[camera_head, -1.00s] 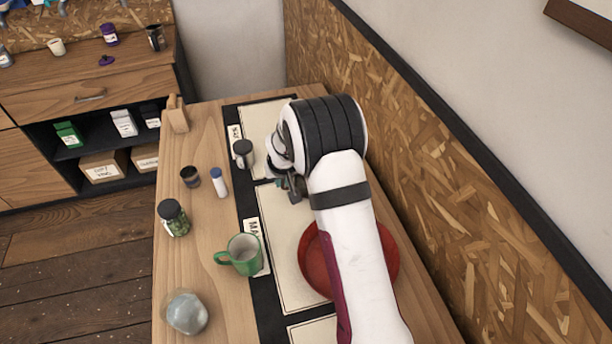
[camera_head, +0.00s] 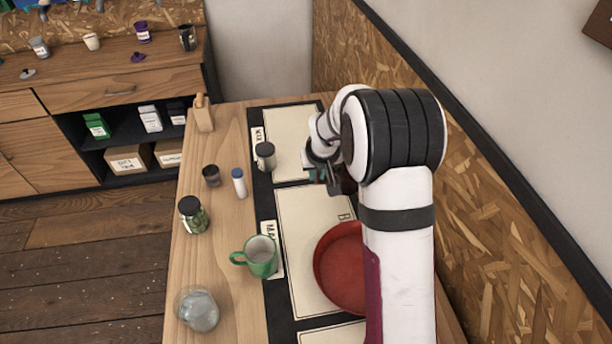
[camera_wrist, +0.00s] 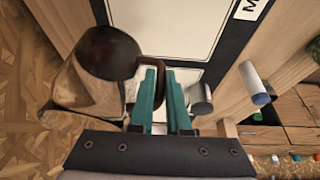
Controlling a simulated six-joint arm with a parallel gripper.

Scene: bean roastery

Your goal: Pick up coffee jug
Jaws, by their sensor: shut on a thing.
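The coffee jug shows in the wrist view as a dark brown, rounded part (camera_wrist: 107,52) and a pale brown part below it, left of my fingers. Its dark handle loop passes between my teal fingers. My gripper (camera_wrist: 160,78) is shut on this handle. In the head view a dark piece of the jug (camera_head: 343,180) shows beside my gripper (camera_head: 320,176), over the pale mats. My wrist and forearm hide most of it there. I cannot tell whether the jug touches the mat.
Left of my gripper stand a grey lidded canister (camera_head: 265,156), a blue-capped bottle (camera_head: 239,183), a dark cup (camera_head: 211,175) and a dark-lidded jar (camera_head: 193,214). Nearer are a green mug (camera_head: 260,256), a glass vessel (camera_head: 198,309) and a red dish (camera_head: 340,268). A chipboard wall (camera_head: 510,210) bounds the right.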

